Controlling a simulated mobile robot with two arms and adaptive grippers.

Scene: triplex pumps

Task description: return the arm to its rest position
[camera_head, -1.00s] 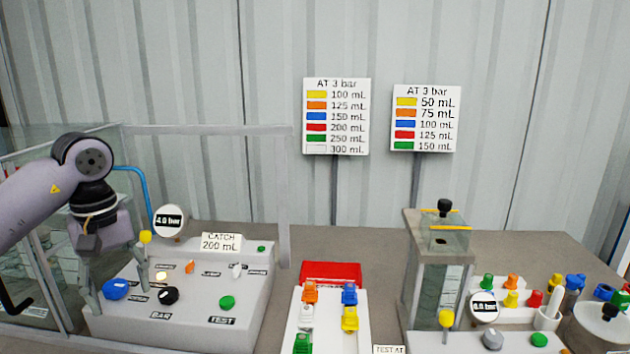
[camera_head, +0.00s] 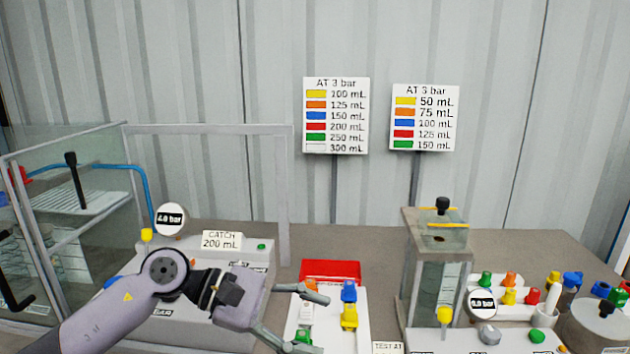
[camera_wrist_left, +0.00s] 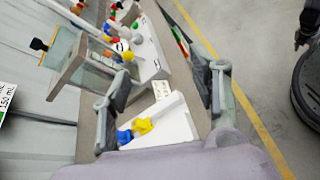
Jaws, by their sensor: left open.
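My left arm comes in from the lower left of the head view. Its gripper (camera_head: 314,324) points right, open, with its fingers over the white tray (camera_head: 352,345) of coloured nozzles. In the left wrist view the two fingers of the gripper (camera_wrist_left: 162,85) are spread wide with nothing held between them. A blue nozzle (camera_wrist_left: 125,137) and a yellow nozzle (camera_wrist_left: 143,126) show on the tray beyond the palm. The arm hides much of the left control box (camera_head: 258,256) and part of the tray. My right gripper is not in view.
A red bin (camera_head: 331,271) stands behind the tray. A tall clear tank (camera_head: 438,275) stands to the right, with a gauge (camera_head: 482,304) and several coloured nozzles beyond. A glass enclosure (camera_head: 75,195) stands at left. Two signs (camera_head: 336,115) (camera_head: 424,117) stand behind the table.

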